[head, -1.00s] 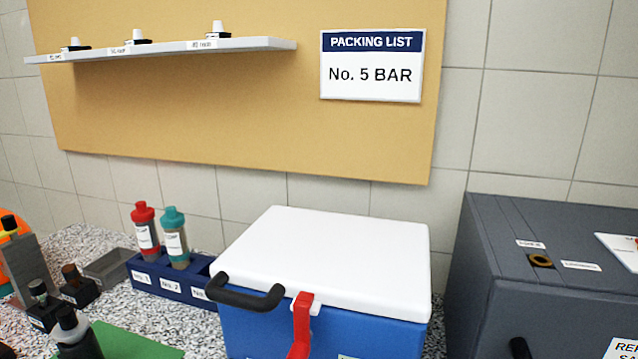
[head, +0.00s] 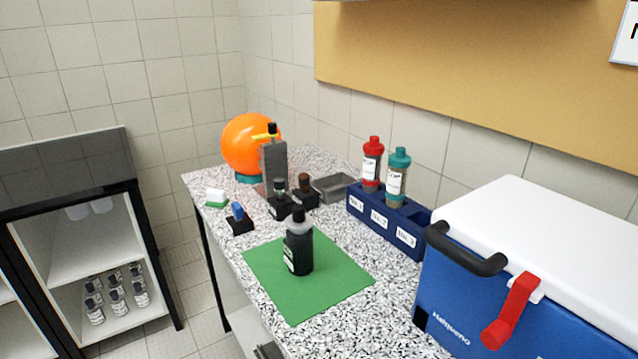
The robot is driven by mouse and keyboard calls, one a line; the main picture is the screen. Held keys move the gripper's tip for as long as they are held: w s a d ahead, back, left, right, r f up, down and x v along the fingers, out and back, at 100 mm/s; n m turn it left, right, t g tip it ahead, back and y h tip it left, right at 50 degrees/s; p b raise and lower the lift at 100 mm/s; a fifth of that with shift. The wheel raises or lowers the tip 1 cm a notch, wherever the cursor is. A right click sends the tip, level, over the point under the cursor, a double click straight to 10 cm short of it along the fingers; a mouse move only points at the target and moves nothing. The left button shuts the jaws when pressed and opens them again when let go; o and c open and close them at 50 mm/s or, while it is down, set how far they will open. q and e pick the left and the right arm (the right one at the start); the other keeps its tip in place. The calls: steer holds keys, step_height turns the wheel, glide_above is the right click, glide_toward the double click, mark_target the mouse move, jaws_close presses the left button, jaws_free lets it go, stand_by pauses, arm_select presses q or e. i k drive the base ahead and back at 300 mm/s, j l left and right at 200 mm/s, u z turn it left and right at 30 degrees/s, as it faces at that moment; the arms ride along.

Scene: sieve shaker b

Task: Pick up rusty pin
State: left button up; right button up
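A small dark block with a brown, rust-coloured top (head: 304,187) stands on the speckled counter, behind the black bottle and left of the grey tray. It looks like the rusty pin in its holder, but it is too small to be sure. A similar holder with a black and pale top (head: 280,200) stands close in front and to its left. A holder with a blue top (head: 239,218) is nearer the counter's left edge. Neither of my grippers is in view.
A black bottle (head: 299,245) stands on a green mat (head: 325,293). A navy rack (head: 381,222) holds a red-capped and a teal-capped bottle. A blue cooler (head: 450,290) fills the right. An orange ball (head: 245,145) and grey tray (head: 333,187) are at the back.

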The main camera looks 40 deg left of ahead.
mark_target(304, 178)
steer(key=j, duration=1.85)
